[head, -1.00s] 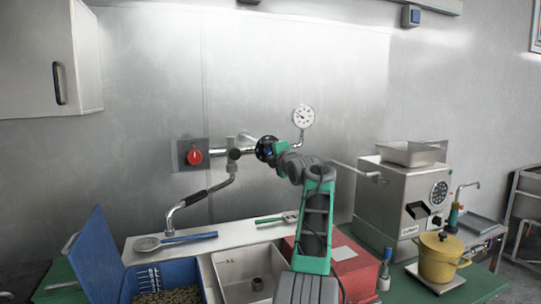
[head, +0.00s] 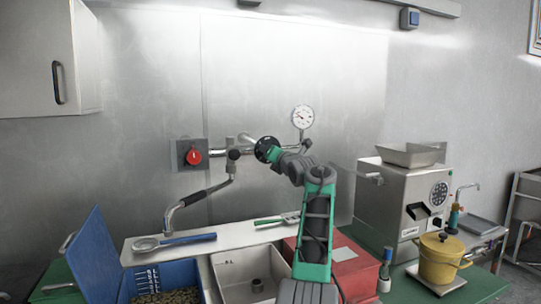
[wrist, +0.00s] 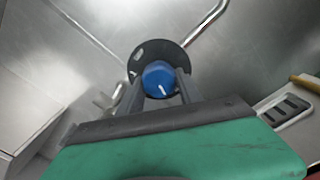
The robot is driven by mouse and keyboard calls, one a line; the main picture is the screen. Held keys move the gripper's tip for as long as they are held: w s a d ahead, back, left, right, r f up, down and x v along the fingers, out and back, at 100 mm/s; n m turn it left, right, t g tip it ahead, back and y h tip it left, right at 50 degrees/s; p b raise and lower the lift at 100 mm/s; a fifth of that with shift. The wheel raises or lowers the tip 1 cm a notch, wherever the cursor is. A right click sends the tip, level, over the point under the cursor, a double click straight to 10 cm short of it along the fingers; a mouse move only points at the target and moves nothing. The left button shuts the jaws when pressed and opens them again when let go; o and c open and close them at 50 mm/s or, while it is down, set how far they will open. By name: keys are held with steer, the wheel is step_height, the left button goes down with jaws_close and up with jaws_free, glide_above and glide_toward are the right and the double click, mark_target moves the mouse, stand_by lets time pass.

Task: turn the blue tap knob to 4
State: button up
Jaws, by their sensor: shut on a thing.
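The blue tap knob (wrist: 159,79) shows in the wrist view, with a white pointer line on its face and a round black plate (wrist: 150,52) behind it. My gripper (wrist: 158,88) has one finger on each side of the knob and is shut on it. In the head view my gripper (head: 274,154) is at the black plate (head: 264,148) on the wall pipe, and it hides the knob. The numbers on the plate are too small to read.
A red knob (head: 194,156) on a grey plate is to the left on the wall. A pressure gauge (head: 303,117) stands above right. A spout (head: 190,200) hangs over the counter. Below are a blue bin (head: 165,279), a white basin (head: 228,263) and a red box (head: 352,271). A grinder (head: 400,195) stands right.

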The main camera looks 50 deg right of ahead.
stand_by(0.3)
steer(key=o, duration=1.4)
steer(key=shift+c, duration=0.2)
steer(key=shift+s+a+f+b, duration=0.1)
steer(key=shift+s+f+b, duration=0.1)
steer(key=shift+b, duration=0.15)
steer(key=b+v, duration=0.5)
steer(key=v, duration=0.2)
steer(key=shift+r, duration=0.2)
